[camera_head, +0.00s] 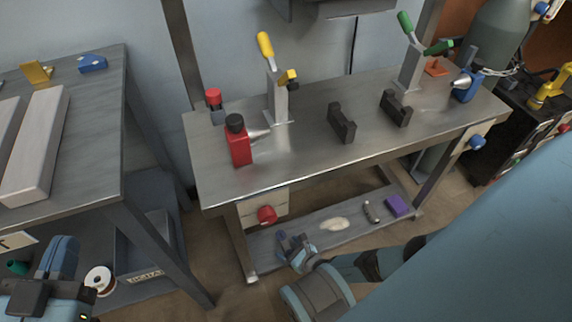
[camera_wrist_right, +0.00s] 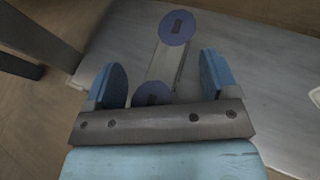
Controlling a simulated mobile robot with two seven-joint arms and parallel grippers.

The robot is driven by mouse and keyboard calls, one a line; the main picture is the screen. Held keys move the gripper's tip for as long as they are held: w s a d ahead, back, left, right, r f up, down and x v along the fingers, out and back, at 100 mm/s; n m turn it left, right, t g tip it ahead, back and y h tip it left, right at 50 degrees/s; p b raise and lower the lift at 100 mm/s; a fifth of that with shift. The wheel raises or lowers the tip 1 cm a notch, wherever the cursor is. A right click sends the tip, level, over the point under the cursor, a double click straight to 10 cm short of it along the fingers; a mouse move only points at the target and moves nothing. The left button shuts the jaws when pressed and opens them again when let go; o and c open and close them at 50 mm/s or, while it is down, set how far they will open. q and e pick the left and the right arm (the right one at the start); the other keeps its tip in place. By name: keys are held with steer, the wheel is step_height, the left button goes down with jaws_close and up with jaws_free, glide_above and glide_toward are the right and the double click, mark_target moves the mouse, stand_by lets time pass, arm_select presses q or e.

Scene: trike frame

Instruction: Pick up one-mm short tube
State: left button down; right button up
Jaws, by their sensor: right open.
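In the right wrist view a short pale grey tube (camera_wrist_right: 165,68) with round dark blue ends lies on the grey lower shelf (camera_wrist_right: 240,60). My right gripper (camera_wrist_right: 163,80) is open, with one blue finger on each side of the tube's near part and visible gaps to it. The tube's near end is partly hidden by the gripper body.
A white oval piece (camera_head: 335,223), a small grey part with dark ends (camera_head: 371,211) and a purple block (camera_head: 397,206) lie on the lower shelf. The metal bench top (camera_head: 300,160) is above. A bench leg (camera_head: 240,245) stands left of my right gripper.

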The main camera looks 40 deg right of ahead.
arm_select(q)
steer(key=shift+a+r+m, duration=0.1)
steer(key=shift+r+m, duration=0.2)
steer(key=shift+r, duration=0.1)
arm_select(e)
steer(key=shift+w, duration=0.2)
arm_select(q)
steer(key=shift+f, duration=0.1)
arm_select(e)
steer(key=c, duration=1.4)
steer(key=shift+o, duration=0.2)
